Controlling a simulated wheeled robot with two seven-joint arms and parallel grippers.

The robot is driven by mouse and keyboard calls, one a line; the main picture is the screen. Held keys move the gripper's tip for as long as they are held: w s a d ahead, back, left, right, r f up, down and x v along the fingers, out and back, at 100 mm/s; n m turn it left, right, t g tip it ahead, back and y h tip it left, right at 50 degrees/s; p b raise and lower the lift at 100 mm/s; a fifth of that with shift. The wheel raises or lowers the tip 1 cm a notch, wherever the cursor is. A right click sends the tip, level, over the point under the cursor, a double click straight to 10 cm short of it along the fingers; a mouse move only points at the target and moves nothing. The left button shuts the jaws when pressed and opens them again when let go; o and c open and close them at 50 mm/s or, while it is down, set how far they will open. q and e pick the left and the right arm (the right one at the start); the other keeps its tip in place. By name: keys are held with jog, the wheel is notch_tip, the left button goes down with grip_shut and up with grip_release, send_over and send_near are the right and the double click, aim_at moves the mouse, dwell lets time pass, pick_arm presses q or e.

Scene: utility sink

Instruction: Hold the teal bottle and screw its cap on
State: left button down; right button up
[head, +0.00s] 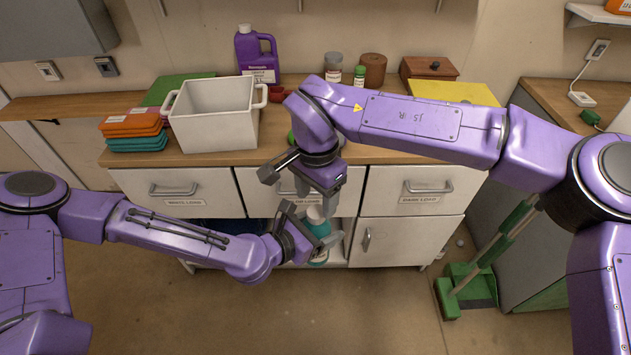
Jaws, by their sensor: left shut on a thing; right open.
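The teal bottle (320,229) is in front of the middle of the cabinet, upright as far as I can see. My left gripper (307,224) is shut on it from the left and hides part of it. A white piece (316,213) shows at its top, just below the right gripper; I cannot tell if this is the cap or the neck. My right gripper (299,187) is open above the bottle, fingers spread. I cannot make out a cap between its fingers.
The cabinet counter (190,158) stands behind the grippers. It bears a white tub (215,130), folded orange and teal cloths (133,123), a purple jug (257,55) and a wooden box (428,70). A green broom and dustpan (468,285) stand at right. The front floor is clear.

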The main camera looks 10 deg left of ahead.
aim_at(316, 211)
jog(key=shift+f, duration=2)
jog(key=c, duration=1.1)
jog(key=m, duration=1.3)
jog(key=o, duration=1.1)
